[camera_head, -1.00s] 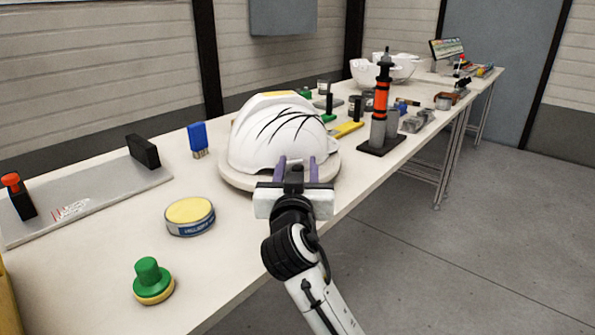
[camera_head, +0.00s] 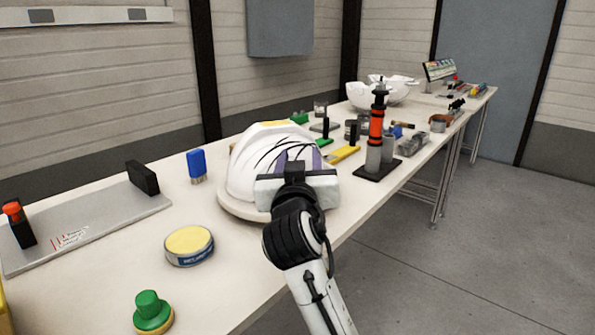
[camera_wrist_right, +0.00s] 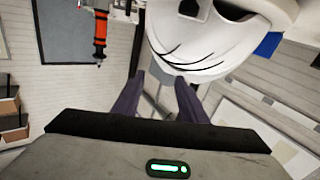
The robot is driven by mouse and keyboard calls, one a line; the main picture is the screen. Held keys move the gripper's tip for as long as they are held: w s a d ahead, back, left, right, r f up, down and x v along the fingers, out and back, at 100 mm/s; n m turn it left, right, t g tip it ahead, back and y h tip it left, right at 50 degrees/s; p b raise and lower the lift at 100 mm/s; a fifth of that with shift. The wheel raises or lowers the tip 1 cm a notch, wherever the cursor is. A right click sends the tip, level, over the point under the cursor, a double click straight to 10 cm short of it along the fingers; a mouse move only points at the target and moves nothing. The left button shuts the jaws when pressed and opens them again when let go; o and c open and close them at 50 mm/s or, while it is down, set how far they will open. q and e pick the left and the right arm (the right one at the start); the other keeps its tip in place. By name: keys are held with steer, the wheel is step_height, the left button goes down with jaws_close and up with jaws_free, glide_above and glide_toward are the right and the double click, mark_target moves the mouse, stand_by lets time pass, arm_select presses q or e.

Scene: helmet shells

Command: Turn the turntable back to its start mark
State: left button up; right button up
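The turntable (camera_head: 234,207) is a pale round disc near the table's front edge. A white helmet shell (camera_head: 249,163) with black curved lines sits on it and hides most of the disc. I cannot make out a start mark. My right gripper (camera_head: 298,157) is in front of the shell in the head view, its two purple fingers apart and overlapping the shell's lower front. In the right wrist view the fingers (camera_wrist_right: 158,80) are spread with nothing between them, and the shell (camera_wrist_right: 195,45) is just beyond. Contact cannot be told. My left gripper is not in view.
An orange-and-black tool on a stand (camera_head: 376,140) is right of the shell. A yellow-topped tin (camera_head: 189,246), a green-knobbed piece (camera_head: 152,313), a blue block (camera_head: 196,166) and a grey plate (camera_head: 90,225) are to the left. More items lie farther back.

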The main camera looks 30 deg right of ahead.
steer(key=s+d+f+n+t+y+p, duration=0.15)
steer(key=d+n, duration=0.25)
steer(key=n, duration=0.6)
steer(key=s+d+f+n+t+y+p, duration=0.1)
steer(key=s+d+f+n+t+p, duration=0.2)
steer(key=n, duration=0.7)
steer(key=s+a+f+n+g+y+p, duration=0.35)
steer(key=n+y, duration=0.85)
steer(key=n, duration=1.2)
steer(key=shift+t+h, duration=0.25)
steer(key=shift+t, duration=0.55)
steer(key=w, duration=0.2)
steer(key=w+a+f+p, duration=0.1)
steer(key=w, duration=0.1)
steer(key=w+a, duration=0.1)
steer(key=w, duration=0.1)
steer(key=shift+f, duration=0.25)
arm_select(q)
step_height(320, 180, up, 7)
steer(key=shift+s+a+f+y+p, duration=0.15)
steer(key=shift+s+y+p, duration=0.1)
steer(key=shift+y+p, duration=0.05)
arm_select(e)
steer(key=shift+x, duration=0.95)
steer(key=shift+f, duration=0.1)
steer(key=shift+c, duration=0.3)
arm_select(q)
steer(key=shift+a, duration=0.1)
arm_select(e)
jaws_close()
